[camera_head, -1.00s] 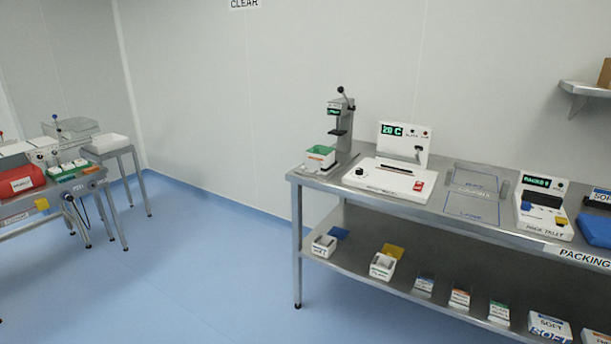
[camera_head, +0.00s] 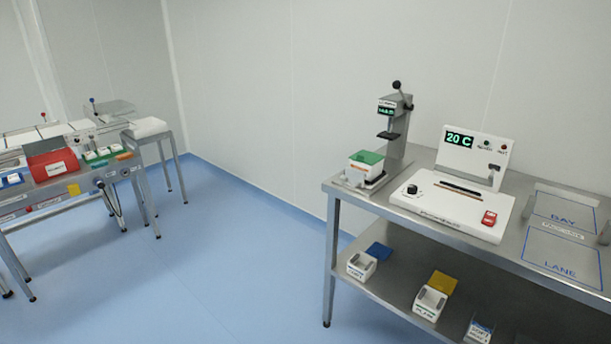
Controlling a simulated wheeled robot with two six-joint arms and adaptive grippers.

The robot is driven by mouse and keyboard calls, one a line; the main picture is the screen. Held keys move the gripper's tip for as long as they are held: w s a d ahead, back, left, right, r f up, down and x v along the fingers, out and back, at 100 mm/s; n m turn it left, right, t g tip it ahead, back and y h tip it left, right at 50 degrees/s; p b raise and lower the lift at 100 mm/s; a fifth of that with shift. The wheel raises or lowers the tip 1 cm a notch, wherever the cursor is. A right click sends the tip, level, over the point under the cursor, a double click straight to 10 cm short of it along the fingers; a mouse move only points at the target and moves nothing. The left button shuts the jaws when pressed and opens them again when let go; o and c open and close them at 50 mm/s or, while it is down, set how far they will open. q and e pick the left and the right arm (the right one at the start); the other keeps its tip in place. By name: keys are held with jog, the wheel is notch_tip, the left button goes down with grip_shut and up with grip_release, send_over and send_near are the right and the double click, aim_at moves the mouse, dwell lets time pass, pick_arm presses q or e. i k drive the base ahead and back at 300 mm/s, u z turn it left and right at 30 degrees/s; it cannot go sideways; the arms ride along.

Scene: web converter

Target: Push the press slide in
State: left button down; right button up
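The press (camera_head: 396,130) stands at the left end of the steel table on the right. It has a grey upright column, a lever with a black knob at the top, a small green display and a dark press head. Its slide (camera_head: 362,183) sticks out at the front left, and a white box with a green top (camera_head: 365,165) sits on it, out in front of the press head. Neither of my grippers is in view.
A white sealer-like machine (camera_head: 455,200) reading 20 C stands right of the press on the steel table (camera_head: 420,228). Blue-outlined areas marked BAY and LANE (camera_head: 560,255) lie farther right. Small boxes sit on the lower shelf. Another workbench (camera_head: 80,180) stands left. Blue floor (camera_head: 230,270) between them is clear.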

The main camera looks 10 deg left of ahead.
aim_at(354, 178)
jog(key=z, duration=0.2)
jog(key=i, duration=0.9)
jog(key=z, duration=0.6)
